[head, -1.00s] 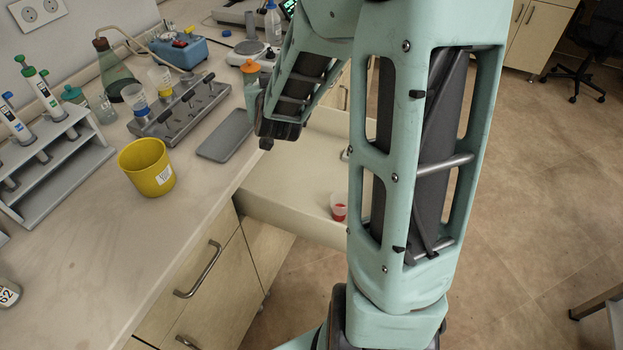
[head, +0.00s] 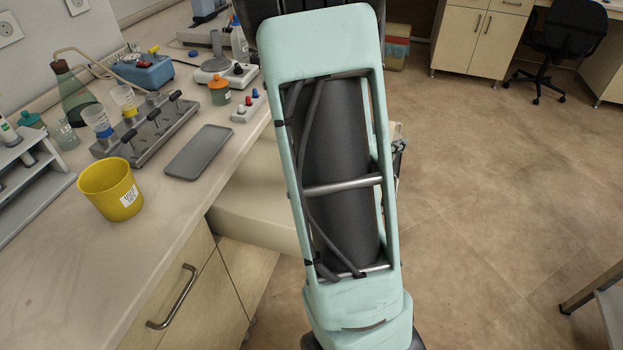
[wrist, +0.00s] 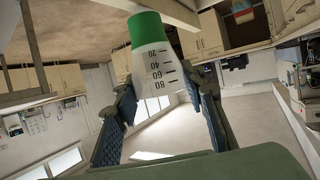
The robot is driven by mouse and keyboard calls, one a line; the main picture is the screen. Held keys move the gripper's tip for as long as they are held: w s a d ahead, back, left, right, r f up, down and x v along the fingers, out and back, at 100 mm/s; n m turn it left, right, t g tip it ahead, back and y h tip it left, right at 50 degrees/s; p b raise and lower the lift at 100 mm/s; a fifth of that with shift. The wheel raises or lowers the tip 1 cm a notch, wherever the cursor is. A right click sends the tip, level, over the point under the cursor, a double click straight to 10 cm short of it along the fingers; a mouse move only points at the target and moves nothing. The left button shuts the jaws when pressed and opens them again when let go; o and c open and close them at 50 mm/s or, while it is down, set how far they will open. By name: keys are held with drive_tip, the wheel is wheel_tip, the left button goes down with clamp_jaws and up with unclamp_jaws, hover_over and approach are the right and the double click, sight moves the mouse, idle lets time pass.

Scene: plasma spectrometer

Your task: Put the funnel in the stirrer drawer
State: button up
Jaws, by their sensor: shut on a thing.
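The funnel (wrist: 152,68) is a translucent white graduated cup with a green end, seen in the wrist view. My gripper (wrist: 160,83) is shut on it, one finger on each side, with the green end away from the palm. In the head view my arm hides the gripper and the funnel. An open cream drawer (head: 252,228) sticks out under the counter in the head view, mostly covered by my arm. Its inside is largely hidden, and I cannot tell whether it is the stirrer drawer.
On the counter stand a yellow tub (head: 108,190), a grey tray (head: 200,153), a metal manifold (head: 150,132) with blue-based and yellow-based funnels, and an orange-capped bottle (head: 220,93). A closed cupboard (head: 178,300) is front left. Open floor (head: 490,200) lies right of my arm.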

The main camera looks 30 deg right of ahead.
drive_tip(key=w+a+f+b, duration=0.2)
drive_tip(key=w+a+f, duration=0.5)
drive_tip(key=f, duration=0.5)
drive_tip(key=shift+w+a+f+b, duration=0.15)
drive_tip(key=shift+w+a+b, duration=0.2)
drive_tip(key=shift+w, duration=1)
drive_tip(key=shift+f, duration=0.1)
drive_tip(key=shift+f+b, duration=0.3)
drive_tip(key=shift+f, duration=0.25)
drive_tip(key=o, duration=1.4)
drive_tip(key=shift+c, duration=0.2)
drive_tip(key=shift+r, duration=0.1)
